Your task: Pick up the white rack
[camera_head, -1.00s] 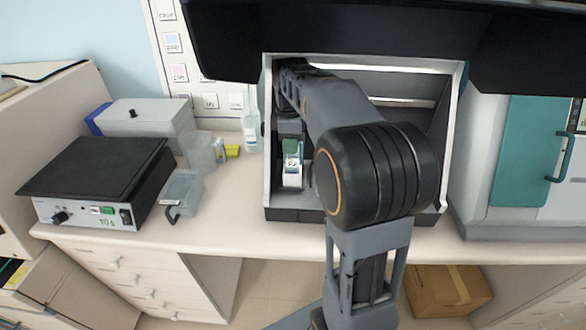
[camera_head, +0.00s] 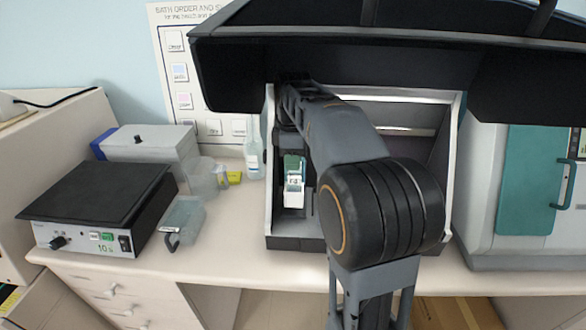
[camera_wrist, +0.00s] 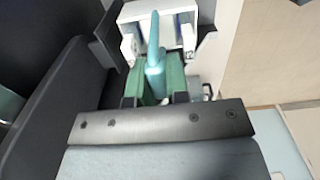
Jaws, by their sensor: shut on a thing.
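The white rack (camera_head: 293,192) is in the left part of the open grey-walled machine bay, with a small dark label on its front. It also shows at the top of the wrist view (camera_wrist: 176,36), with a thin teal handle (camera_wrist: 153,52) standing up towards me. My gripper (camera_wrist: 155,84) is shut on the rack, its green fingers on either side of the handle. In the head view my gripper (camera_head: 292,163) is at the rack's top. The rack's underside is hard to see, so I cannot tell whether it touches the bay floor.
The bay's left wall (camera_head: 269,180) is close beside the rack, and a dark hood (camera_head: 330,65) overhangs it. A clear bottle (camera_head: 253,155), a small tub (camera_head: 182,222) and a black-topped device (camera_head: 100,200) are on the counter to the left. A teal-door cabinet (camera_head: 527,180) is at right.

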